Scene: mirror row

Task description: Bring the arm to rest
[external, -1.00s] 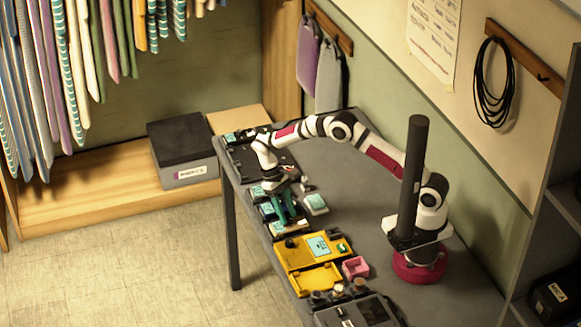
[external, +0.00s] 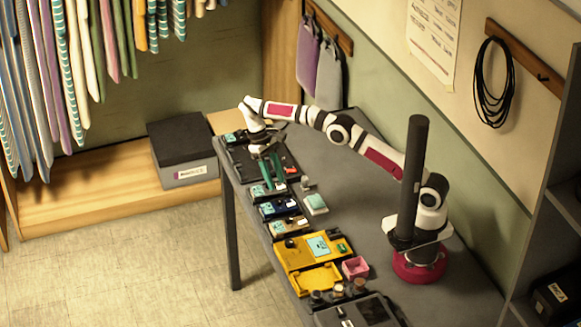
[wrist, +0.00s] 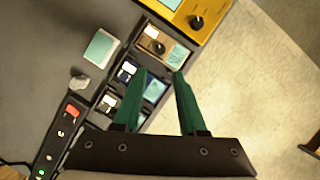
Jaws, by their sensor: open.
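My gripper (external: 266,174) hangs from my outstretched arm over the far left part of the grey table (external: 345,200). In the wrist view its two green fingers (wrist: 156,82) stand apart with nothing between them. They hang over a row of small modules with teal screens (wrist: 155,88) along the table edge. I cannot tell how high above the modules the fingertips are.
A yellow tray (external: 297,257), a pink box (external: 355,267) and a dark device (external: 365,312) stand along the near table edge. A pale teal block (external: 315,204) lies beside the modules. A dark panel with a red switch (wrist: 72,111) is close by. The table's middle is clear.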

